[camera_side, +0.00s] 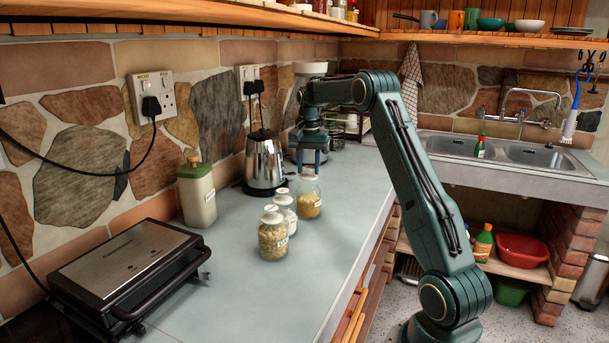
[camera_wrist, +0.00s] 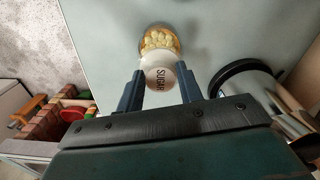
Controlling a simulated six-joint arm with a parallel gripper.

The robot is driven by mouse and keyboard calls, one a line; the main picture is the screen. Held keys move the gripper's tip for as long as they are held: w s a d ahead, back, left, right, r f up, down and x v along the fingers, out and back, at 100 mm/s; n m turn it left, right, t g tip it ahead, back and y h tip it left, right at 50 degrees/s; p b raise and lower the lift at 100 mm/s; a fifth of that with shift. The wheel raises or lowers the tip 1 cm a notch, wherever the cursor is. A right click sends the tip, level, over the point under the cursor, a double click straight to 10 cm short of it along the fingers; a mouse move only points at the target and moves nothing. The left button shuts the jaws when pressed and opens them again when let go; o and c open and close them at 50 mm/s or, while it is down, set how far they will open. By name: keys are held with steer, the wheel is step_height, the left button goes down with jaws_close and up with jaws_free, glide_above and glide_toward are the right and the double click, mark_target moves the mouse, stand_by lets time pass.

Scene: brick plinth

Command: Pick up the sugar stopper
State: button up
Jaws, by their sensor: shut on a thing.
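The white round sugar stopper (camera_wrist: 158,79), marked SUGAR, sits between the two blue fingers of my gripper (camera_wrist: 160,75) in the wrist view. My gripper is shut on it. A glass jar with yellowish contents (camera_wrist: 160,39) shows just beyond the stopper. In the side view my gripper (camera_side: 310,158) points down directly over this glass jar (camera_side: 309,202), the rightmost of three. The stopper is hard to make out there, so I cannot tell whether it is clear of the jar's mouth.
Two white-capped jars, a middle one (camera_side: 285,208) and a front one (camera_side: 273,240), stand close by. A steel kettle (camera_side: 265,163) is just left of my gripper. The counter's front right is clear.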

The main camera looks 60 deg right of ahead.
steer(key=shift+r, duration=0.55)
steer(key=s, duration=1.8)
steer(key=shift+f, duration=0.1)
